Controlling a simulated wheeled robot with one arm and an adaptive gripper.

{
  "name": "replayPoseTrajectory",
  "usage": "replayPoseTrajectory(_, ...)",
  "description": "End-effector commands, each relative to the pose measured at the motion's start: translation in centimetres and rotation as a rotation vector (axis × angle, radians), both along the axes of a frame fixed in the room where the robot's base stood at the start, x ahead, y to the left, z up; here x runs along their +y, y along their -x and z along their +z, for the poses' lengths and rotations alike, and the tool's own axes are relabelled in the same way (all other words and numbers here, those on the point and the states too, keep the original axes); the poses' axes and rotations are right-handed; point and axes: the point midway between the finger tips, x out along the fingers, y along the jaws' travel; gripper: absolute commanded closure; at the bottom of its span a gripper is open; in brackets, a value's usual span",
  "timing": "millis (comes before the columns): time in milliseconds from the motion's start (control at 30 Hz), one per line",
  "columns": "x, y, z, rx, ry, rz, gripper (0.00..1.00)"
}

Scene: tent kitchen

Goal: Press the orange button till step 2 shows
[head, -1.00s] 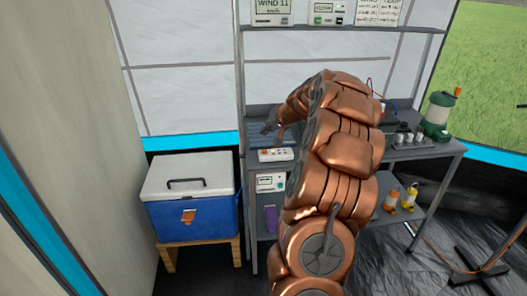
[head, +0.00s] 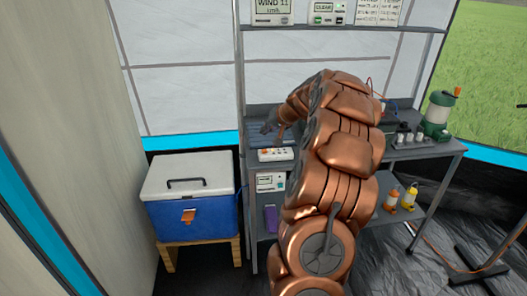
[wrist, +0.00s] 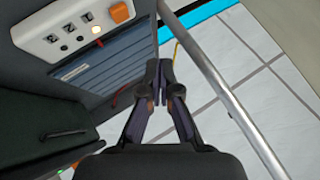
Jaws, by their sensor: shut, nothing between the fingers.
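The orange button (wrist: 122,11) is a square rocker at one end of a white panel (wrist: 62,38) with several small dark switches and a lit lamp (wrist: 97,30), in the wrist view's upper left. In the head view the white panel (head: 268,156) lies on the left end of the counter; its button is too small to make out surely. My gripper (wrist: 159,66) is shut and empty, apart from the button, to its lower right in the wrist view. In the head view my gripper (head: 267,127) is above and behind the panel. No step number is readable.
A shelf above holds a wind display (head: 271,8) and a device reading CLEAR (head: 323,8). A metal post (wrist: 225,92) stands close beside my gripper.

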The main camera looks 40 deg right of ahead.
Motion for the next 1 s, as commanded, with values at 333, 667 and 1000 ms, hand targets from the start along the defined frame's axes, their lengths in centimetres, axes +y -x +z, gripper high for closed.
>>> replayPoseTrajectory(333, 0.0, 0.0, 0.0, 0.0, 0.0, 0.0, 1.0)
replayPoseTrajectory(667, 0.1, 0.0, 0.6, 0.0, -0.001, 0.001, 1.0)
replayPoseTrajectory(1000, 0.1, -0.1, 3.3, -0.001, 0.0, 0.001, 1.0)
